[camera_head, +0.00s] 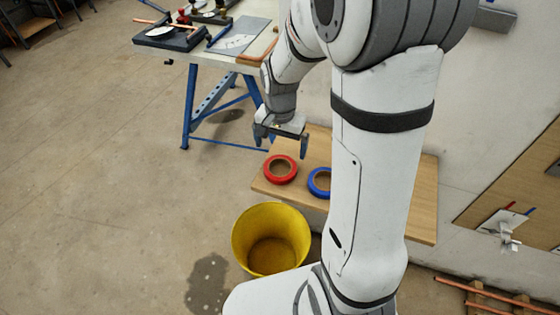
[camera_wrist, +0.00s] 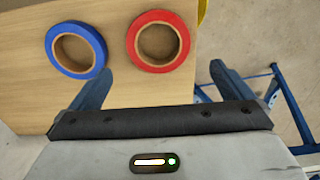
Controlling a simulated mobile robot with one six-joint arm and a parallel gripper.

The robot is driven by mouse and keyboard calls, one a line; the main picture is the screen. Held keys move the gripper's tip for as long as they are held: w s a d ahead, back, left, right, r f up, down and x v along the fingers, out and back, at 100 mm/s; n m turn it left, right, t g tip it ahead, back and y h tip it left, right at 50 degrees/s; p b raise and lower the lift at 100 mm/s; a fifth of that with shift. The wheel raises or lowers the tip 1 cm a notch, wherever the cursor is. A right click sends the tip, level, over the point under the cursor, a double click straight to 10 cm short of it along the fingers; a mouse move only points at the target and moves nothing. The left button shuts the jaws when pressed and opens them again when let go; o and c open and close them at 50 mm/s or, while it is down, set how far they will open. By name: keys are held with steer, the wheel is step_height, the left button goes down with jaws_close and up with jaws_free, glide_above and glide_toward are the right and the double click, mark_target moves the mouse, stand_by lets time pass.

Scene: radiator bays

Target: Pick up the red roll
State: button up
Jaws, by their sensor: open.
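The red roll (camera_head: 267,172) is a ring of red tape lying flat on a low wooden shelf (camera_head: 425,205). In the wrist view the red roll (camera_wrist: 185,60) lies just beyond the fingertips, roughly between their lines. My gripper (camera_head: 281,142) is open and empty. It hangs above the red roll, apart from it. Its two fingers show in the wrist view (camera_wrist: 161,72). A blue roll (camera_head: 314,187) lies to the right of the red roll, partly hidden behind my arm. In the wrist view the blue roll (camera_wrist: 54,65) is left of the red one.
A yellow bucket (camera_head: 240,246) stands on the floor in front of the shelf. A blue-legged workbench (camera_head: 188,105) with tools stands at the back left. Copper-coloured pipes (camera_head: 470,292) lie at lower right. The floor at left is mostly clear.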

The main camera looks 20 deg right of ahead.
mark_target(281, 171)
steer(key=f, duration=0.7)
steer(key=shift+s+a+f, duration=0.1)
steer(key=shift+s+f, duration=0.1)
steer(key=shift+s, duration=0.1)
steer(key=c, duration=0.8)
steer(key=shift+c, duration=0.2)
steer(key=shift+r, duration=0.1)
step_height(281, 171, up, 10)
